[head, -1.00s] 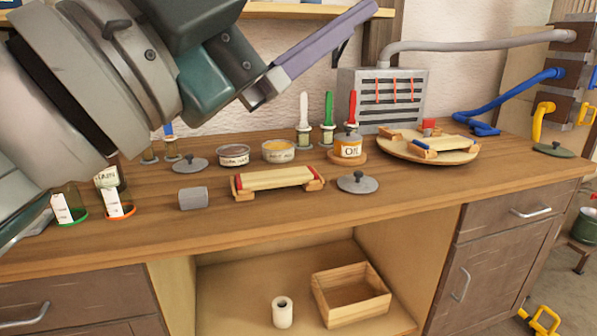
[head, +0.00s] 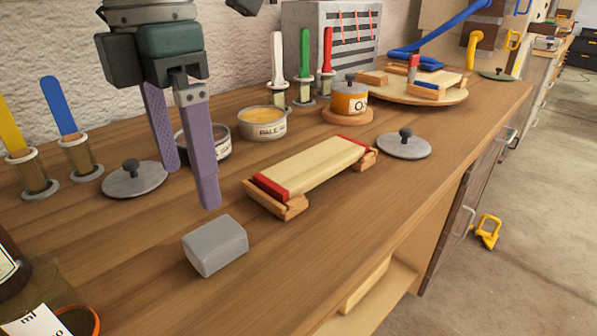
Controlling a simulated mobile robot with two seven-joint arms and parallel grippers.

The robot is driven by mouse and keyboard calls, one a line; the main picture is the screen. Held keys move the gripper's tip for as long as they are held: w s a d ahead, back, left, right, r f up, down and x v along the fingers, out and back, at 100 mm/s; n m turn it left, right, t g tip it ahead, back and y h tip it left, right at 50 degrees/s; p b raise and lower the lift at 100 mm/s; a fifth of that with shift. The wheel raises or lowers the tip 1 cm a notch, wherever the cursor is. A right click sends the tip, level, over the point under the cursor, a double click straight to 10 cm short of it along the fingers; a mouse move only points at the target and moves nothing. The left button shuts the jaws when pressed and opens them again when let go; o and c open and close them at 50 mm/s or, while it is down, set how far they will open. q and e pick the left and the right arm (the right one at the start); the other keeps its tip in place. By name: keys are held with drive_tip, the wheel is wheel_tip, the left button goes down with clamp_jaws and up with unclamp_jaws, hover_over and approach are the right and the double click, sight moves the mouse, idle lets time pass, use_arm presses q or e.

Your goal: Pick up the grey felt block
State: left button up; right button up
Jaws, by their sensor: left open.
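The grey felt block (head: 215,246) lies on the wooden worktop near its front, a small light-grey block with rounded edges. My left gripper (head: 190,190) points down just behind and above the block, with its two purple fingers apart and nothing between them. The nearer fingertip ends a little above and behind the block and does not touch it. My right gripper is not in view.
A lath on a wooden cradle with red ends (head: 310,168) stands right of the block. Grey lids (head: 134,180) (head: 404,145), a pale tin (head: 262,123) and an orange pot (head: 349,99) stand behind. A dark bottle (head: 8,265) is at left. Bare worktop surrounds the block's front.

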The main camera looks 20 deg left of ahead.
sight(213, 234)
use_arm(q)
drive_tip(key=f, duration=0.4)
drive_tip(key=shift+d, duration=0.4)
drive_tip(key=f, duration=0.4)
drive_tip(key=shift+w+d+f, duration=0.1)
drive_tip(key=shift+d+f, duration=0.05)
drive_tip(key=shift+d, duration=0.15)
drive_tip(key=shift+f, duration=0.6)
drive_tip(key=shift+a, duration=0.1)
drive_tip(key=shift+c, duration=1.2)
drive_tip(key=c, duration=1.2)
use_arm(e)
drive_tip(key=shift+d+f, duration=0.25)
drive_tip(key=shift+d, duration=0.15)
use_arm(q)
drive_tip(key=shift+r, duration=0.15)
wheel_tip(213, 234, up, 20)
drive_tip(key=p, duration=0.2)
drive_tip(key=shift+p, duration=0.3)
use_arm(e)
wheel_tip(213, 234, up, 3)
